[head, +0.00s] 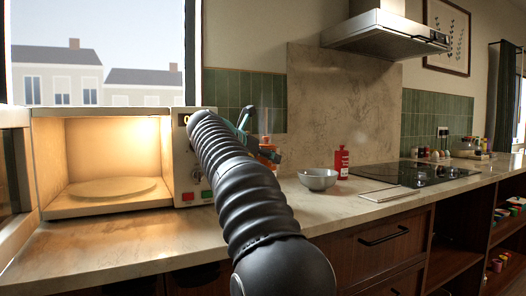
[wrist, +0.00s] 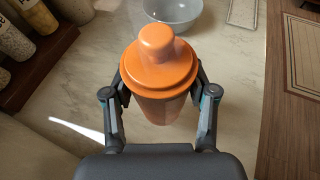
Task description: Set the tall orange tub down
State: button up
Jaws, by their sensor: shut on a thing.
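The tall orange tub (wrist: 158,75) has a wide lid with a round knob on top. In the wrist view it sits between the two fingers of my gripper (wrist: 160,95), which are shut on its sides. In the head view the tub (head: 267,148) shows partly behind my arm, and my gripper (head: 250,130) is mostly hidden there. The tub is over the stone counter (head: 330,200), between the microwave and the grey bowl. I cannot tell whether its base touches the counter.
An open, lit microwave (head: 110,160) stands at the left. A grey bowl (head: 318,180) and a red bottle (head: 341,162) stand right of the tub, before the black hob (head: 415,173). Jars (wrist: 38,16) stand on a wooden rack (wrist: 45,50) at the wrist view's left.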

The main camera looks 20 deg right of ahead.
notch_tip(320, 180, down, 3)
jog(key=shift+b, duration=0.4)
jog(key=shift+f+b, duration=0.7)
jog(key=shift+f, duration=0.5)
jog(key=o, duration=1.6)
jog(key=shift+f, duration=0.1)
